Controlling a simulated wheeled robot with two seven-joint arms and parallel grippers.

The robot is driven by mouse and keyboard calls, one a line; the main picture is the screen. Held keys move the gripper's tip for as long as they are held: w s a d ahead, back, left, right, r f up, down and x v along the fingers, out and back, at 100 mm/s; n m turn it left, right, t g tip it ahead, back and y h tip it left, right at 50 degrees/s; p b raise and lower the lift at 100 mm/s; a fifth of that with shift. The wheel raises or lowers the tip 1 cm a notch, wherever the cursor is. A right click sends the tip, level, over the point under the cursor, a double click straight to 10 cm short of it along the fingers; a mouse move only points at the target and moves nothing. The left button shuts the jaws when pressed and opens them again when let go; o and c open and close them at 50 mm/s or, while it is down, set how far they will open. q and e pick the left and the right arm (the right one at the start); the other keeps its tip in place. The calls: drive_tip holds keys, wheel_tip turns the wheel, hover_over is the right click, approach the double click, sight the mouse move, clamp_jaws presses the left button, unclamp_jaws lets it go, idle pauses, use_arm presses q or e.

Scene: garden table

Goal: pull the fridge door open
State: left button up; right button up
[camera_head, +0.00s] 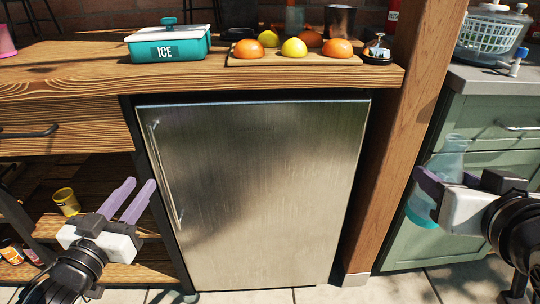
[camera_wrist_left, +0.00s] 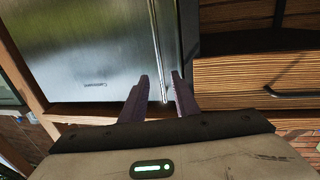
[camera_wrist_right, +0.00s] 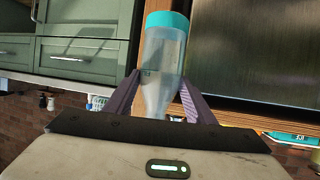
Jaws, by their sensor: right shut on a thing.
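The fridge door (camera_head: 260,190) is a brushed-metal panel under the wooden counter and looks shut. Its long vertical handle (camera_head: 166,175) runs down the door's left side. In the left wrist view the handle (camera_wrist_left: 158,55) shows in line with the gap between my left fingers. My left gripper (camera_head: 132,190) is open and empty, in front of the fridge's left edge; I cannot tell how far the handle is from the fingertips. My right gripper (camera_wrist_right: 157,95) is shut on a clear bluish bottle (camera_wrist_right: 165,50) with a teal end, held at the right, away from the door.
The counter (camera_head: 60,75) above holds a teal ice box (camera_head: 167,45) and a board (camera_head: 255,60) with fruit. A wooden post (camera_head: 405,130) stands right of the fridge, beside green cabinets (camera_head: 475,150). Open shelves with a yellow can (camera_head: 66,202) are at the left.

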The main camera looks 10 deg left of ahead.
sight(158, 162)
use_arm(q)
drive_tip(key=w+b, duration=0.1)
drive_tip(key=w, duration=0.6)
drive_tip(key=shift+w+a, duration=0.15)
drive_tip(key=shift+w, duration=0.2)
clamp_jaws()
